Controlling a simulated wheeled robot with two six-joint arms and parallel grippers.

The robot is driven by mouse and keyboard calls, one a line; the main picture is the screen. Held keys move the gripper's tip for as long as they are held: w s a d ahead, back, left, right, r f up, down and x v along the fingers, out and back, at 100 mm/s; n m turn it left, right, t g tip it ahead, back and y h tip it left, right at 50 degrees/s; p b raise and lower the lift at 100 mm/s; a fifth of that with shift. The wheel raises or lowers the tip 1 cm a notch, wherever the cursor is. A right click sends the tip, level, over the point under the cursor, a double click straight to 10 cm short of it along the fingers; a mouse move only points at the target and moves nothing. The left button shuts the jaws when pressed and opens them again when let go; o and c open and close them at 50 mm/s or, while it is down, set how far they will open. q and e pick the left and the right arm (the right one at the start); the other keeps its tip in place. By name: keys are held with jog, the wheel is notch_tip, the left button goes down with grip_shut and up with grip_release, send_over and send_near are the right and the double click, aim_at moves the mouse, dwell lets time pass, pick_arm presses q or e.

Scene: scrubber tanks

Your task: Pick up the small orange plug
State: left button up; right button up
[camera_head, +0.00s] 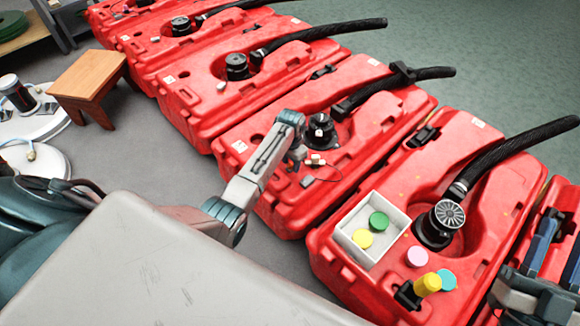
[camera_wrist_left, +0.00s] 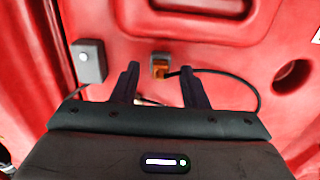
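The small orange plug (camera_wrist_left: 160,67) is in the left wrist view, against the red tank ahead of my left gripper (camera_wrist_left: 160,70). A black cable runs from it to the right. The fingers are spread, one to each side of the plug, with visible gaps; nothing is held. In the head view the plug (camera_head: 316,160) shows small on the second tank from the front, right beside my left gripper (camera_head: 301,154), whose fingers are hard to make out there. My right gripper (camera_head: 562,236) is at the right edge, its two bluish fingers apart, with nothing visible between them.
A small grey box (camera_wrist_left: 88,61) is left of the plug on the tank. Black hoses cross the row of red tanks. The nearest tank (camera_head: 335,262) carries a white tray (camera_head: 382,258), coloured caps and a yellow cylinder (camera_head: 428,284). A wooden stool (camera_head: 88,77) stands at left.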

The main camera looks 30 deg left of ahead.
pick_arm(q)
grip_shut()
jog(key=shift+r, duration=0.15)
